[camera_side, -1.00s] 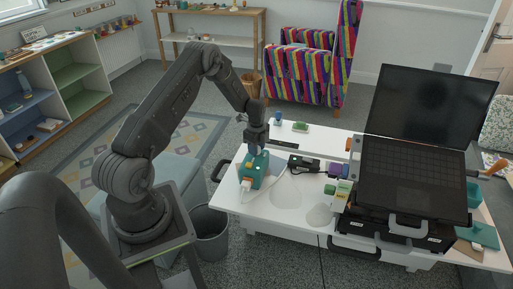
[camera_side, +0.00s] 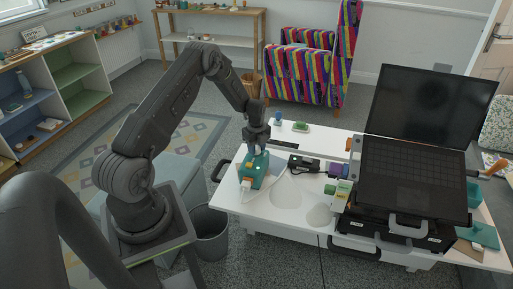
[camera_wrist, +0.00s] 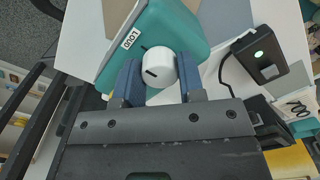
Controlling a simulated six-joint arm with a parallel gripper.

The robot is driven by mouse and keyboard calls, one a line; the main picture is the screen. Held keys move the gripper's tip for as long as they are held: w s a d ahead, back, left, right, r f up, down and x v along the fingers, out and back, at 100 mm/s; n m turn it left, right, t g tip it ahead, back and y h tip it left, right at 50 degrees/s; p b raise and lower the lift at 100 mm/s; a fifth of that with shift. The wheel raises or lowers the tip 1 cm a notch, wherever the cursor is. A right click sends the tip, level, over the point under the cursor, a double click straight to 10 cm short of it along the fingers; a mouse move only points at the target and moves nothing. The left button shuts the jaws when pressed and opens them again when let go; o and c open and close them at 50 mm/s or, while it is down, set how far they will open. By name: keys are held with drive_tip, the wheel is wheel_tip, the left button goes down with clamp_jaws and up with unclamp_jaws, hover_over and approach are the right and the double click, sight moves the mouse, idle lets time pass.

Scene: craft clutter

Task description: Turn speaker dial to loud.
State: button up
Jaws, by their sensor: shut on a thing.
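The teal speaker (camera_side: 253,171) stands near the left end of the white table. In the wrist view, the speaker (camera_wrist: 176,22) fills the top middle and carries a white "LOUD" label (camera_wrist: 131,39). Its round white dial (camera_wrist: 163,59) has a short black mark on the lower left of its face; the mark does not point straight at the label. My gripper (camera_wrist: 158,68) is shut on the dial, one blue finger on each side. In the side view, my gripper (camera_side: 258,150) reaches down onto the speaker's top. The dial is hidden there by the fingers.
A black box with a green light (camera_wrist: 257,54) lies right of the speaker, with a cable beside it. A laptop (camera_side: 413,175) sits on black cases at the table's right. A grey bin (camera_side: 209,236) stands below the table's left end.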

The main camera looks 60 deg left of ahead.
sight(257, 147)
drive_tip(key=o, duration=0.9)
drive_tip(key=shift+r, duration=0.1)
wheel_tip(257, 147, up, 14)
drive_tip(key=shift+f, duration=0.2)
